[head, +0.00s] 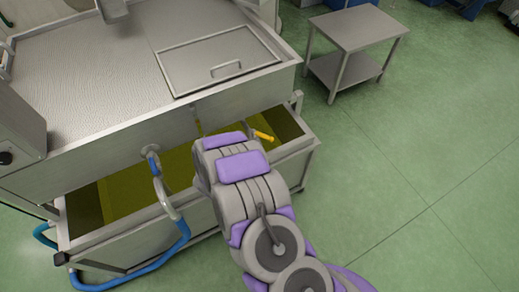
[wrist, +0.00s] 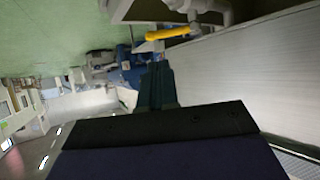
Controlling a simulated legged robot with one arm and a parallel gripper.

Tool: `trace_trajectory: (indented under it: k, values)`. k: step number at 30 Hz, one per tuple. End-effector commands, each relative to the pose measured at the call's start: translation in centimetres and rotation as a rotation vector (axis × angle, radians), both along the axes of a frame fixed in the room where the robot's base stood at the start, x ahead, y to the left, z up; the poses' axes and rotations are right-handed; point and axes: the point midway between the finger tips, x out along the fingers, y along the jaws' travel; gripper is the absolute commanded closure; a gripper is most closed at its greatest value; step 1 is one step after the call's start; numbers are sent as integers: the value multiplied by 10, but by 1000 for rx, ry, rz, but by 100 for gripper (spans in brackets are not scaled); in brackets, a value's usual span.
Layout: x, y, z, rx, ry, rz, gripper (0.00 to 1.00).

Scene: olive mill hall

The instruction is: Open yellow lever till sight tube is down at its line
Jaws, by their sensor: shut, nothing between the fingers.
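The yellow lever (head: 263,135) sticks out at the front of the steel tank (head: 240,104), above the open trough, just right of my arm's end. It also shows in the wrist view (wrist: 168,34) as a yellow bar beside a grey pipe fitting. My gripper (wrist: 158,72) is shut and empty; in the wrist view its dark fingers end just below the lever, with a visible gap in the picture. My arm hides the gripper in the head view. I cannot make out the sight tube or its line in either view.
A trough (head: 122,190) with yellow-green liquid lies under the tank front. A blue hose (head: 172,262) with a grey bent pipe (head: 163,190) hangs over its front. A steel side table (head: 357,30) stands at the back right. Green floor (head: 420,150) is clear on the right.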

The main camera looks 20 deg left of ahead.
Motion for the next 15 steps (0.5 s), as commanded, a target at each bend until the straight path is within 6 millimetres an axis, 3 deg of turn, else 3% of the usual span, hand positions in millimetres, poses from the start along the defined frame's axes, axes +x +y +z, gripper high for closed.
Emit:
trace_trajectory:
  k: [15]
  values:
    - [83, -10, -46, 7, -1, -3, 100]
